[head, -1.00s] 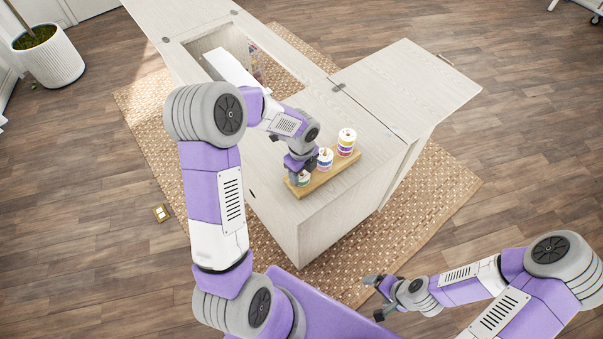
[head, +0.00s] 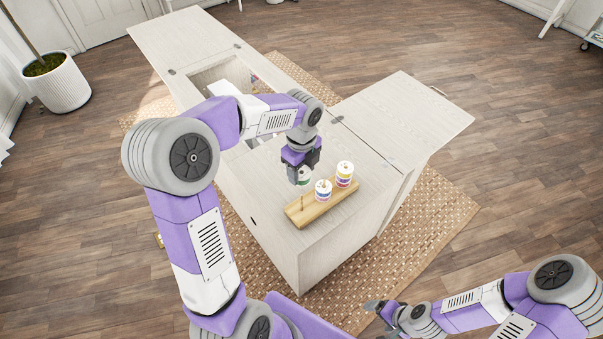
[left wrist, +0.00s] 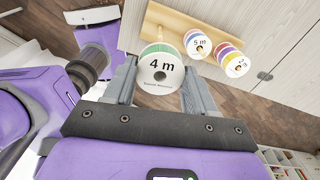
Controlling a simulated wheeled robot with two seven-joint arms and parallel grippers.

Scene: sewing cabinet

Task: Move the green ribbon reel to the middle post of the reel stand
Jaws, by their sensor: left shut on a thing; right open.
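The green ribbon reel (left wrist: 161,68), with a white top marked "4 m", is between the fingers of my left gripper (left wrist: 160,82) in the left wrist view. In the head view, my left gripper (head: 304,172) is shut on it and holds it above the cabinet top, behind the reel stand. The wooden reel stand (head: 294,217) has a bare post (head: 302,203) at its left end. Its middle post bears a white-topped stack (head: 323,191) with coloured bands. Its right post bears a taller stack (head: 345,175). My right gripper (head: 383,315) is open and empty, low at the right.
The stand sits near the front edge of the pale cabinet top (head: 265,195). An opening (head: 215,72) lies behind, and a side leaf (head: 405,110) extends right. The top left of the stand is clear. A potted plant (head: 58,84) stands far left on the floor.

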